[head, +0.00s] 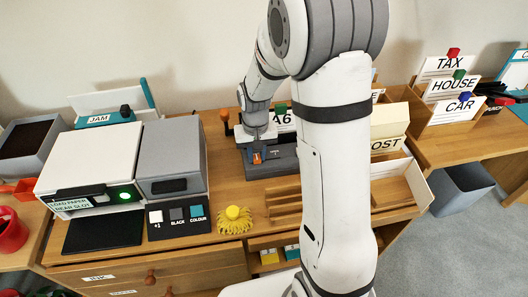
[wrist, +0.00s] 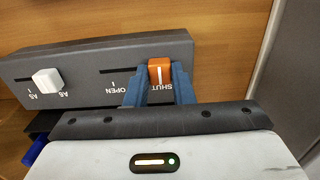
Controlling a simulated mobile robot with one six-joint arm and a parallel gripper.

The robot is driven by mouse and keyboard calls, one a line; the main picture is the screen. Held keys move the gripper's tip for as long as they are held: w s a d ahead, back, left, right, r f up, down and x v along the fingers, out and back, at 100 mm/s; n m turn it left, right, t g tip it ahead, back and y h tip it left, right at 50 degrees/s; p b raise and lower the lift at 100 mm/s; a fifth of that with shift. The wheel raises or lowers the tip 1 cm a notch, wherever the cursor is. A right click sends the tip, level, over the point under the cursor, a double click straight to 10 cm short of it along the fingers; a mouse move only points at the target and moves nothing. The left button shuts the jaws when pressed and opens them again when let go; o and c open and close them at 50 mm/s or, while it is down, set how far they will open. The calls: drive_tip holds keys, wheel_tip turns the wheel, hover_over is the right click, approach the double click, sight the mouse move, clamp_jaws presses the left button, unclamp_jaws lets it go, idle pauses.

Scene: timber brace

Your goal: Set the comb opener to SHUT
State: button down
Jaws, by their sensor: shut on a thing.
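The comb opener is a dark grey machine (head: 280,163) on the desk, partly behind my arm. In the wrist view its panel (wrist: 90,62) shows upside down, with a slot beside the words OPEN and SHUT. An orange slider knob (wrist: 160,68) with a white line sits at the right end of this slot, by the word SHUT. The orange knob also shows in the head view (head: 257,157). My gripper (wrist: 159,88) is shut on the orange knob, one blue finger on each side. The fingers partly cover the lettering.
An orange-handled lever (head: 225,117) stands at the machine's left rear.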

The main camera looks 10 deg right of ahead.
sight(255, 157)
drive_tip(key=shift+w+a, duration=0.1)
drive_tip(key=shift+a, duration=0.15)
drive_tip(key=c, duration=1.5)
unclamp_jaws()
drive_tip(key=shift+a, duration=0.15)
drive_tip(key=shift+o, duration=1.3)
wheel_tip(255, 157, up, 7)
drive_tip(key=shift+r+p, duration=0.15)
drive_tip(key=shift+p, duration=0.2)
drive_tip(key=shift+r, duration=0.25)
